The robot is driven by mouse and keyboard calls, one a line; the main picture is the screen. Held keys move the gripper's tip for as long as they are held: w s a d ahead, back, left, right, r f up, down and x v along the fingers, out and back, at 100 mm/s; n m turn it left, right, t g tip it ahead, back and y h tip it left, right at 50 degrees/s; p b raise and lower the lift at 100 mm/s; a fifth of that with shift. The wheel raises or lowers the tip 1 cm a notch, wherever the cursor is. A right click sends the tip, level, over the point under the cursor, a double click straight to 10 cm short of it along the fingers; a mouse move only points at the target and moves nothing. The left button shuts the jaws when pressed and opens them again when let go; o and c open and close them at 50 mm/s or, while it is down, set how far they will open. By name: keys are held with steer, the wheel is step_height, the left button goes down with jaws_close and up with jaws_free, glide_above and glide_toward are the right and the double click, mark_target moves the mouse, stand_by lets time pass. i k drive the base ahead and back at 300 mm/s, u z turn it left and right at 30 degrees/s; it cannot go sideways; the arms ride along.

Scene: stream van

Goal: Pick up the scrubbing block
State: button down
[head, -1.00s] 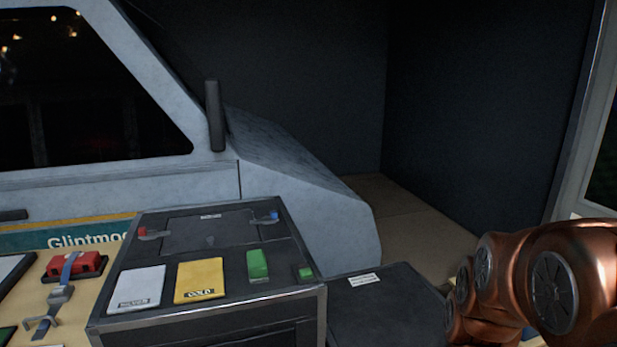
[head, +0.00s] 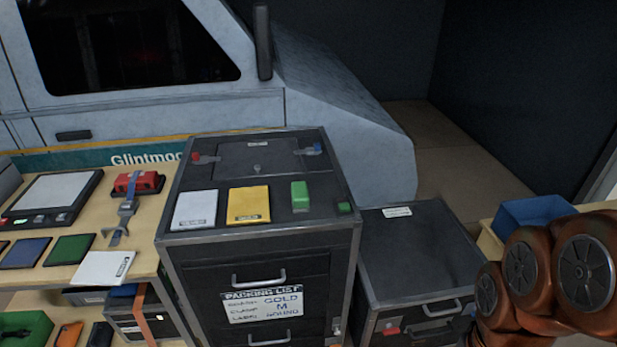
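I cannot tell for certain which thing is the scrubbing block. A small green block (head: 300,195) stands on top of the dark drawer cabinet (head: 190,257), right of a yellow card (head: 248,206) and a white card (head: 194,210). A smaller green piece (head: 344,207) sits near the cabinet's right edge. A red object (head: 138,183) lies on the wooden bench at left beside a clamp-like tool with a blue strap. My gripper is outside the view; only copper links of my arm show at lower right.
The wooden bench (head: 150,222) at left holds a scale (head: 52,197) and coloured cards. A low dark cabinet (head: 420,250) and a blue bin (head: 535,210) stand to the right. A packing list (head: 262,305) hangs on the drawer front. A pale vehicle fills the back.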

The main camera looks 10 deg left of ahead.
mark_target(300, 193)
steer(key=z, duration=0.5)
steer(key=k, duration=1.1)
steer(key=u, duration=0.5)
